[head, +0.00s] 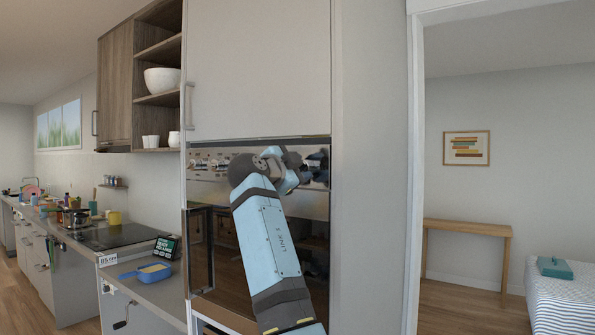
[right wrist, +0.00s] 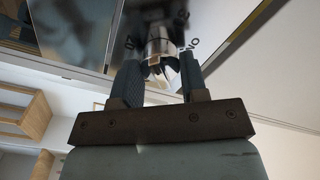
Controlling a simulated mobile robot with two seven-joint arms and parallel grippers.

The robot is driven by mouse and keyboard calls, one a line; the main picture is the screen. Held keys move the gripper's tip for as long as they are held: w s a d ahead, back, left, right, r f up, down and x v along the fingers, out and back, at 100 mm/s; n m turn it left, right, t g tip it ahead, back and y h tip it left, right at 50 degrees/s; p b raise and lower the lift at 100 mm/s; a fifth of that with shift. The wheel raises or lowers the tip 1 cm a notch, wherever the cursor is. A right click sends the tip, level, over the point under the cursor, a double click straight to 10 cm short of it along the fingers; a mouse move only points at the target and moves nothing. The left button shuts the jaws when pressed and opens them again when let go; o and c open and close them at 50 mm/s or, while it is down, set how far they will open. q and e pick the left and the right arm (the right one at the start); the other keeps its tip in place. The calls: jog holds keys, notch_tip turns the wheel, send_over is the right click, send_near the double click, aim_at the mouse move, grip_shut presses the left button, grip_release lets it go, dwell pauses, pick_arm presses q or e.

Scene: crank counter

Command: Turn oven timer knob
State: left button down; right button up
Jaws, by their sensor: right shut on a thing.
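The built-in oven (head: 202,250) has a reflective front and a control panel with several knobs (head: 221,163) along its top. My right arm reaches up to the right part of this panel. My right gripper (head: 303,172) is at the panel there, and the arm partly covers the spot. The two dark fingers of my right gripper (right wrist: 161,76) are shut on this knob, one on each side. My left gripper is not in view.
Left of the oven is a counter with a dark cooktop (head: 120,236), a blue pan (head: 147,271) and a small dark display (head: 167,246). A tall cabinet side is right of the oven. Further right, a doorway opens on a room with a bed (head: 560,295).

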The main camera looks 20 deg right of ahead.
jog(key=shift+r, duration=0.15)
jog(key=o, duration=0.9)
jog(key=shift+o, duration=0.2)
jog(key=b+v, duration=0.1)
jog(key=v, duration=1.2)
jog(key=shift+s+a, duration=0.25)
jog(key=shift+s, duration=0.05)
